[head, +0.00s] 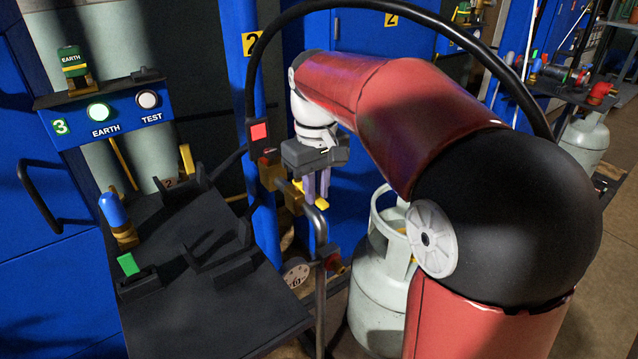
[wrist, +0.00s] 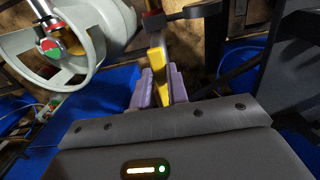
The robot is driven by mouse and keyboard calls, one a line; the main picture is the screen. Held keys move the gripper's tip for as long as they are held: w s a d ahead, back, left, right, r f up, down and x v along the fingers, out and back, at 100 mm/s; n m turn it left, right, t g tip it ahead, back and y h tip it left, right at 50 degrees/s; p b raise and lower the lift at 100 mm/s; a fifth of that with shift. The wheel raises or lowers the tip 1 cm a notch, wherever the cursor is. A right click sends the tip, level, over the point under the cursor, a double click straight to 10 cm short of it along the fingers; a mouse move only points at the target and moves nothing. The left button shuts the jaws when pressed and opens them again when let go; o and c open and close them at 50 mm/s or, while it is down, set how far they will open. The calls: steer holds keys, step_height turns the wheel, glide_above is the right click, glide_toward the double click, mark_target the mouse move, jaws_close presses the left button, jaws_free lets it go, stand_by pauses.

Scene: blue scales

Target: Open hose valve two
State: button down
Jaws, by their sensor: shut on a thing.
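My gripper (head: 317,196) points down beside the blue post marked 2, its two purple fingers closed on a yellow valve lever (head: 321,204). In the wrist view, the fingers (wrist: 157,92) sit on either side of the yellow lever (wrist: 158,70), which runs between them. The lever is beside a brass-coloured valve body (head: 290,196) on the pipework at the post. My gripper hides part of the lever, and I cannot tell how far it is turned.
A pale gas cylinder (head: 378,290) stands right of the pipe, below my arm. A dark bench (head: 200,305) with a blue-topped fitting (head: 113,212) is at left. A black hose (head: 258,85) arches over my arm. A yellow number 2 plate (head: 252,43) is on the post.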

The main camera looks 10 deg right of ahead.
stand_by(0.4)
steer(key=c, duration=1.4)
jaws_free()
steer(key=shift+o, duration=0.2)
steer(key=shift+r, duration=0.1)
step_height(320, 180, up, 8)
steer(key=shift+f+p, duration=0.2)
steer(key=shift+p, duration=0.4)
steer(key=s+d+f+m+t, duration=0.1)
steer(key=s+f+m+t, duration=0.1)
steer(key=s+f, duration=0.3)
steer(key=s+d+f+m+t, duration=0.2)
steer(key=s+f, duration=0.4)
steer(key=s, duration=0.8)
steer(key=shift+s+d+f+t, duration=0.2)
steer(key=shift+s+t, duration=0.1)
steer(key=shift+t, duration=0.5)
